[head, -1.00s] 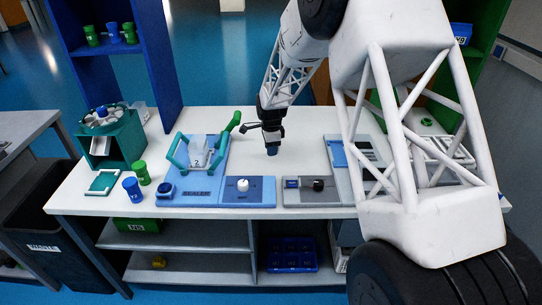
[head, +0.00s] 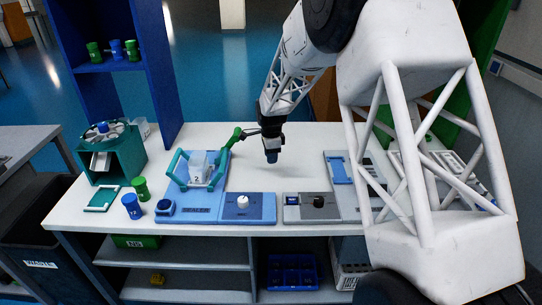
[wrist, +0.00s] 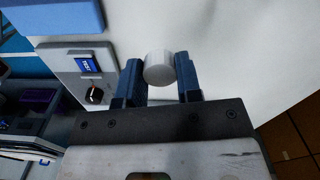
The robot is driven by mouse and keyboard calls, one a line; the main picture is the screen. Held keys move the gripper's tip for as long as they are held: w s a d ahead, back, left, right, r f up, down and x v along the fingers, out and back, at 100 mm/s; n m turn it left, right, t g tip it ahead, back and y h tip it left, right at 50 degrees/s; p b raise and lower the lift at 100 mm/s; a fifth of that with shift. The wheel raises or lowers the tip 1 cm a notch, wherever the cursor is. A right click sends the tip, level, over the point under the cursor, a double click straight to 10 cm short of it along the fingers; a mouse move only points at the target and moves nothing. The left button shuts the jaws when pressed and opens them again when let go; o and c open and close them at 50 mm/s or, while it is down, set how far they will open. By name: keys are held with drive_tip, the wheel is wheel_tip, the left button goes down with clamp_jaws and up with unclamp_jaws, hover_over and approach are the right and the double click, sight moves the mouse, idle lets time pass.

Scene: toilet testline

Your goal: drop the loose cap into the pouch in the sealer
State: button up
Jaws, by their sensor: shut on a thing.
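My gripper (head: 271,158) hangs above the white table, to the right of the sealer. In the wrist view its blue fingers are shut on a white round cap (wrist: 159,67). In the head view the cap cannot be made out. The sealer (head: 196,211) is a blue base with a teal frame and a green-tipped lever (head: 231,139). The pouch (head: 199,166), pale and marked 2, stands upright in the sealer. Its opening is too small to judge. My gripper is apart from both.
A blue box with a white knob (head: 243,202) and a grey box with a black knob (head: 318,202) line the front. Blue (head: 131,206) and green (head: 140,189) cups stand left, near a teal carousel machine (head: 112,155). The table behind my gripper is clear.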

drive_tip(key=a+r, duration=0.4)
drive_tip(key=a, duration=0.9)
drive_tip(key=a+r, duration=0.5)
drive_tip(key=a, duration=0.7)
drive_tip(key=shift+a+r, duration=0.2)
drive_tip(key=shift+a, duration=0.2)
drive_tip(key=shift+f, duration=0.2)
drive_tip(key=shift+f, duration=2.85)
drive_tip(key=o, duration=1)
drive_tip(key=shift+c, duration=0.2)
drive_tip(key=shift+r, duration=0.1)
